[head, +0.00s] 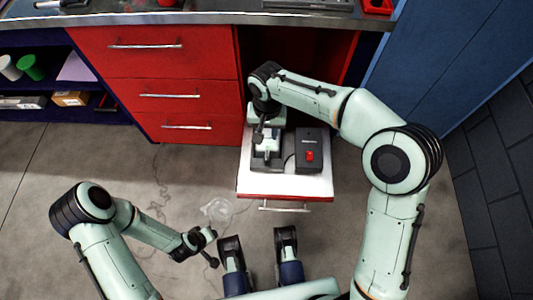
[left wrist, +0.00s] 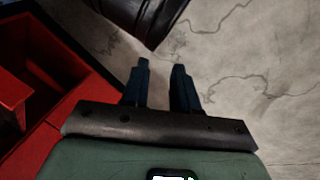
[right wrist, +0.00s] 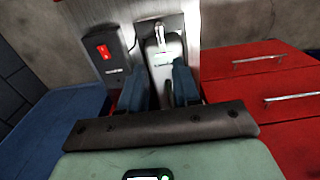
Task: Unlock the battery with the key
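The pulled-out drawer (head: 320,187) has a pale top surface and a red front. A dark dock holding a grey-white block, which looks like the battery (head: 268,143), sits on its left part. The battery (right wrist: 162,62) also shows in the right wrist view, with a small pale upright piece at its far end; I cannot tell whether this is the key. My right gripper (right wrist: 158,88) is open, its fingers apart and pointing at the battery, with nothing visibly gripped. My left gripper (left wrist: 160,72) is open and empty, low over the floor away from the drawer.
A black box with a red switch (head: 311,155) stands right of the battery. Red drawers (head: 170,95) stand left, a blue cabinet (head: 425,55) right. A metal worktop (head: 200,18) runs above.

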